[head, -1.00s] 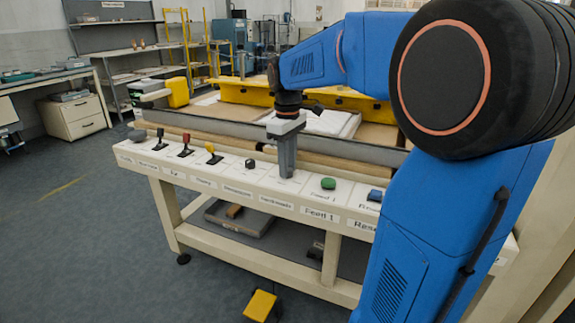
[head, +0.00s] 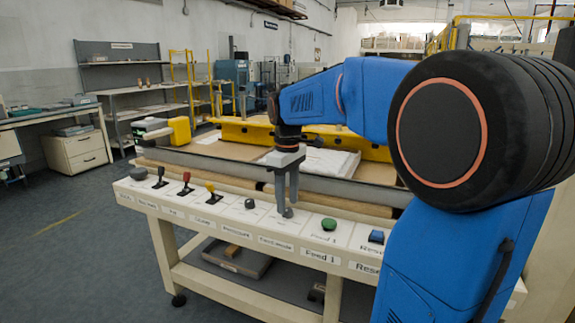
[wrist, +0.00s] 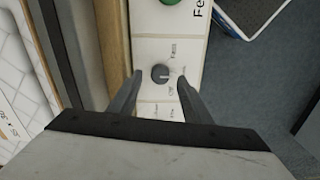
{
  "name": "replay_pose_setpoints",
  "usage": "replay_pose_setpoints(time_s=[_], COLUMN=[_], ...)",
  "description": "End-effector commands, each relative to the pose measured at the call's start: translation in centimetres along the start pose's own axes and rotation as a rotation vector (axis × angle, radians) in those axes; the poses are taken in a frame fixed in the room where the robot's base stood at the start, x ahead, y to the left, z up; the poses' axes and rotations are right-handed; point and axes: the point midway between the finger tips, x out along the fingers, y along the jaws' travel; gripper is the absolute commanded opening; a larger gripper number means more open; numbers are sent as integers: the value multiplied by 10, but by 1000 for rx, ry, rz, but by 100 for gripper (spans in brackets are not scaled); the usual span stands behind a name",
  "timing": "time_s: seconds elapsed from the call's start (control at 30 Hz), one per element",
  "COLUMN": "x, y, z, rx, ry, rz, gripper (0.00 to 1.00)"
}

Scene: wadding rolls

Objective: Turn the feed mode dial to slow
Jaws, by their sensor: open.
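The feed mode dial (wrist: 160,73) is a small round dark grey knob on the white panel, with printed words to its right in the wrist view. A pale mark shows on its right side, but I cannot tell which word it points at. My gripper (wrist: 160,77) is open, with one finger on each side of the dial and gaps between. In the head view my gripper (head: 285,211) points down at the panel above the "Feed mode" label (head: 275,242). The fingers partly hide the dial there.
A green button (head: 329,223) and a blue button (head: 376,236) stand right of my gripper. A black knob (head: 249,203), yellow lever (head: 210,190), red lever (head: 185,180) and black lever (head: 160,178) stand left. Rolls lie behind the panel (head: 345,237).

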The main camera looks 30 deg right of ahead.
Motion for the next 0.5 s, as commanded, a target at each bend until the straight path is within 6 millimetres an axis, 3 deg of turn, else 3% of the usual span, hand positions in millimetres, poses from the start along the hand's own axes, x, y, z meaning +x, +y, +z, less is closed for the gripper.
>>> replay_pose_setpoints(time_s=[0.5], x=[-104], y=[1], z=[0], rx=[0], ry=[3], rz=[2], gripper=[44])
